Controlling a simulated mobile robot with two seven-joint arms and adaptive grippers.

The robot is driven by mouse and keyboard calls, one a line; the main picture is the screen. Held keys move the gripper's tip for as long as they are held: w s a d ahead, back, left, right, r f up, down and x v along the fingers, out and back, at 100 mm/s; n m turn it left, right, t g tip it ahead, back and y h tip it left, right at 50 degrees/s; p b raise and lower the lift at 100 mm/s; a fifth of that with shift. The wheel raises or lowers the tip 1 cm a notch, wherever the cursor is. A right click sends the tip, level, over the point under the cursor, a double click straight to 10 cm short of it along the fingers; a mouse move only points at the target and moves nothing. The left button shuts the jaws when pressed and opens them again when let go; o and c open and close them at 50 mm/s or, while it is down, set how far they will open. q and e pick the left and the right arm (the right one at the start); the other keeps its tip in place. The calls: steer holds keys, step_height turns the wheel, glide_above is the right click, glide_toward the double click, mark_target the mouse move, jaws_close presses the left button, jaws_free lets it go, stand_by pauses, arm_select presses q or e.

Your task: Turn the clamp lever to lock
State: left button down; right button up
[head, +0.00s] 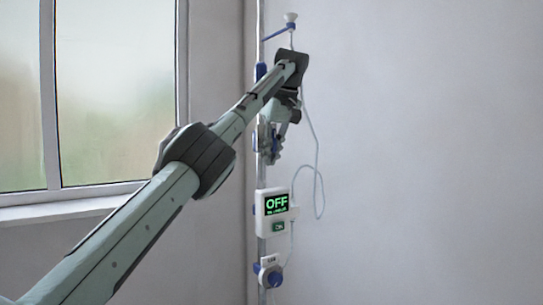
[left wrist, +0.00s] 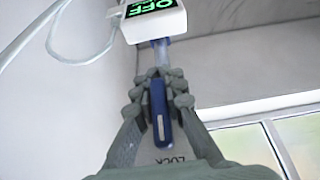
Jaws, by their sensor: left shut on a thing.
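My left gripper (head: 270,153) is at the pole, above the pump box, and my arm hides much of what is behind it. In the left wrist view my left gripper (left wrist: 158,84) is shut on the blue clamp lever (left wrist: 160,112), with fingers on both sides of it. The lever has a pale stripe along it. A white plate under it carries the word LOCK (left wrist: 170,160), partly cut by my gripper. In the head view the lever is mostly hidden by my gripper. My right gripper is in neither view.
A white pump box (head: 278,208) on the pole (head: 262,178) reads OFF in green. Below it is a blue and white knob (head: 270,275). A thin tube (head: 318,170) hangs in a loop to the right. A window (head: 115,90) is at left, and the right wall is bare.

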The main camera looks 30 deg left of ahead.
arm_select(q)
steer(key=shift+s+f, duration=0.1)
stand_by(0.4)
steer(key=c, duration=1.6)
jaws_free()
steer(key=shift+o, duration=0.2)
